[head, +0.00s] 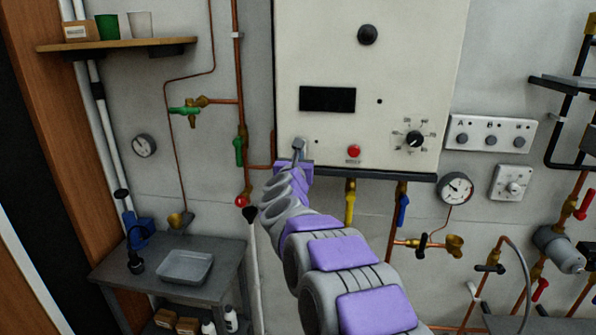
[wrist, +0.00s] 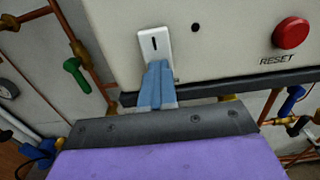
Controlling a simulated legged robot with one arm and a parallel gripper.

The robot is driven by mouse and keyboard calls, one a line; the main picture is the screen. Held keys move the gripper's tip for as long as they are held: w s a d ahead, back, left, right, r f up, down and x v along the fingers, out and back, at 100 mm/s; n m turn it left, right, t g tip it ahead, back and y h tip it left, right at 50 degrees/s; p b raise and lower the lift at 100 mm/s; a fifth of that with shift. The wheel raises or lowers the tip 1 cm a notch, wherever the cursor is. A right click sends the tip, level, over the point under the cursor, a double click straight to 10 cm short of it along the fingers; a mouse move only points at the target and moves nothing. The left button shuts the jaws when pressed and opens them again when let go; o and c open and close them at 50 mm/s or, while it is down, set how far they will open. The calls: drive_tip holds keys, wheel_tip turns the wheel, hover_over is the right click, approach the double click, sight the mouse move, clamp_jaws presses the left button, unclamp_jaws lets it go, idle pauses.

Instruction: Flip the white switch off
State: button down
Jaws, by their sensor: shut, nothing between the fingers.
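The white switch (wrist: 154,43) is a small upright white plate with a dark slot, low on the left of the cream boiler panel in the wrist view. In the head view my gripper (head: 299,146) covers most of it. My gripper (wrist: 158,66) is shut and empty, with its blue-grey fingertips at the lower part of the switch plate. I cannot tell whether the fingertips touch it. The lower part of the switch is hidden behind the fingers.
A red reset button (wrist: 291,33) and a black knob (head: 414,139) are on the same panel to the right. Below the panel are yellow (head: 350,207) and blue (head: 402,211) valve handles. A green valve (head: 239,151) is on the pipe at left. A grey table (head: 218,262) stands lower left.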

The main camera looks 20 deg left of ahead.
drive_tip(key=b, duration=0.3)
drive_tip(key=shift+w+d+t, duration=0.1)
drive_tip(key=shift+d+t, duration=0.1)
drive_tip(key=shift+t, duration=0.2)
drive_tip(key=shift+w+d+r+b, duration=0.1)
drive_tip(key=shift+b, duration=0.9)
